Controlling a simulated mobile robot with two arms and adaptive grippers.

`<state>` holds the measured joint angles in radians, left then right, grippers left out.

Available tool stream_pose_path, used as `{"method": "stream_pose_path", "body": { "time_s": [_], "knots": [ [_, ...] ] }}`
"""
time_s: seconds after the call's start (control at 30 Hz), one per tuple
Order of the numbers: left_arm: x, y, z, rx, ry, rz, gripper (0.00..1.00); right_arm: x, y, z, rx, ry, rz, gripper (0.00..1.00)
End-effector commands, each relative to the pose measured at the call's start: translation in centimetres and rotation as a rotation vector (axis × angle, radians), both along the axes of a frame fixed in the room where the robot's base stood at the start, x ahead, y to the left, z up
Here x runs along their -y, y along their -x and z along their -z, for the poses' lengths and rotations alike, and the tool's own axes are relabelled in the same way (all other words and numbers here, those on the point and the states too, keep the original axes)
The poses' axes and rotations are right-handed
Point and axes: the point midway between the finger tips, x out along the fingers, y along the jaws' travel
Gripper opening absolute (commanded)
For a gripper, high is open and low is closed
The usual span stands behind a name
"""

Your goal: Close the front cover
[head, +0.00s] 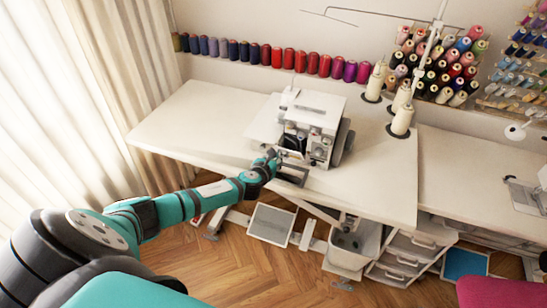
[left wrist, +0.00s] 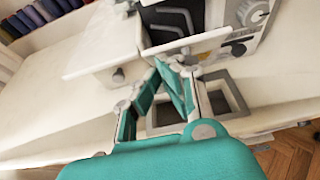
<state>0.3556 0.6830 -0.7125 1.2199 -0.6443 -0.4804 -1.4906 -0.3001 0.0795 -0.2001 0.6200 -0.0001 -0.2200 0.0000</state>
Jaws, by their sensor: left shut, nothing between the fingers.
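The white sewing machine (head: 318,112) stands on the white table (head: 375,185). Its front shows a dark opening (left wrist: 172,22) in the left wrist view. A thin white panel (left wrist: 205,42), which looks like the front cover folded down, juts out below that opening. My left gripper (head: 275,154) is at the machine's lower front. In the left wrist view, my left gripper's fingers (left wrist: 178,62) come together just below the panel's edge, with nothing between them. I cannot tell whether they touch the panel. My right gripper is not in view.
A rectangular framed cutout (head: 292,174) lies in the table in front of the machine. White thread cones (head: 402,119) stand to the machine's right, on a stand with a tall thin pole. The table's left side is clear. Drawers (head: 402,262) sit below the table.

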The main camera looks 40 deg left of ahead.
Motion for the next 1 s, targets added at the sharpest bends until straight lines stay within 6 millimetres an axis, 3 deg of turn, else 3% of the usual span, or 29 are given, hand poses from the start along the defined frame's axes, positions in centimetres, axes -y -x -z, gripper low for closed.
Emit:
{"method": "stream_pose_path", "body": {
  "time_s": [0.03,0.33,1.0],
  "knots": [
    [-0.1,-0.4,-0.9,0.002,0.0,-0.001,0.0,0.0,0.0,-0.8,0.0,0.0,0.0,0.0],
    [-0.7,-2.7,-2.6,0.003,-0.001,-0.001,0.0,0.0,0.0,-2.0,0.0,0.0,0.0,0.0],
    [-1.3,-5.3,-3.6,0.001,0.001,0.0,0.0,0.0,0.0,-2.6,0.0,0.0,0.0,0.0]
  ]
}}
